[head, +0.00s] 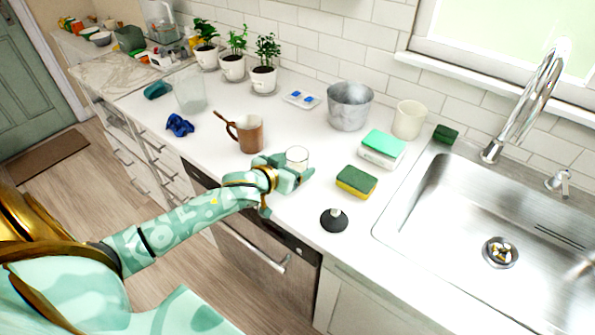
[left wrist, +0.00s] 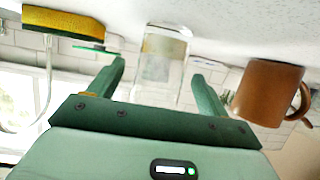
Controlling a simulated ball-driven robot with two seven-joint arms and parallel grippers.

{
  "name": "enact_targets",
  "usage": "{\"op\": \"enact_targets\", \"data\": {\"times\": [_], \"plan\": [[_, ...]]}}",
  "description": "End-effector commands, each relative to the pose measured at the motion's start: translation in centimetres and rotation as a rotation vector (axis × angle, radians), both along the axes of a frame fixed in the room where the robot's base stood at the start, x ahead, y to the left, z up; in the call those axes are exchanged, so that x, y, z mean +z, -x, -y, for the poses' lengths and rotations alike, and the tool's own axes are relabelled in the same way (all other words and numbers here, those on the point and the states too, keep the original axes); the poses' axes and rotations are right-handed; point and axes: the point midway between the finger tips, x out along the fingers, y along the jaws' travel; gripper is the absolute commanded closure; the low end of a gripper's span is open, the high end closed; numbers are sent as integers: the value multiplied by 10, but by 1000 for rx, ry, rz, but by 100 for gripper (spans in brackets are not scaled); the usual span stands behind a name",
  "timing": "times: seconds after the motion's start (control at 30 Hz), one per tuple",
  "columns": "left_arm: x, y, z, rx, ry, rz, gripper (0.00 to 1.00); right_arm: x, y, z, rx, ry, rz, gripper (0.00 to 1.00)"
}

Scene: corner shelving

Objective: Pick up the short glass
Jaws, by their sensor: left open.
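The short glass (head: 297,154) is clear and stands on the white counter, right of the brown mug. In the left wrist view, which is upside down, the glass (left wrist: 162,88) shows between the two green fingers. My left gripper (head: 289,171) is open and reaches to the glass, partly hiding its lower part in the head view. In the left wrist view the gripper (left wrist: 158,72) has a finger on each side of the glass, with visible gaps. I cannot tell exactly how deep the glass sits between them. My right gripper is not in view.
The brown mug (head: 250,134) stands just left of the glass. A yellow-green sponge (head: 357,181) and a black round stopper (head: 334,220) lie to the right. A metal pot (head: 349,106) stands behind. A taller clear glass (head: 190,93) is farther left. The sink (head: 430,222) is at right.

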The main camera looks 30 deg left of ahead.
Motion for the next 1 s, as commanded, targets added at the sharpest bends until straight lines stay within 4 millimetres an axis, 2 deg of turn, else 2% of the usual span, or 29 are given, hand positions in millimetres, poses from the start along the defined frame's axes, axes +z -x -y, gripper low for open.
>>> {"op": "enact_targets", "data": {"times": [0.13, 0.37, 0.4, 0.6, 1.0], "plan": [[-10, -18, 0, 0, 0, -1, 22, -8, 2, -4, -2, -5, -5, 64], [-9, -20, 1, 0, 0, -1, 22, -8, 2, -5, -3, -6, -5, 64], [-9, -20, 1, 0, 0, -1, 25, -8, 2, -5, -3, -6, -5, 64], [-9, -20, 1, 0, 0, -1, 80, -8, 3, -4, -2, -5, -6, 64], [-6, -20, 1, 0, 0, 1, 80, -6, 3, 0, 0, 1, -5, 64]]}}
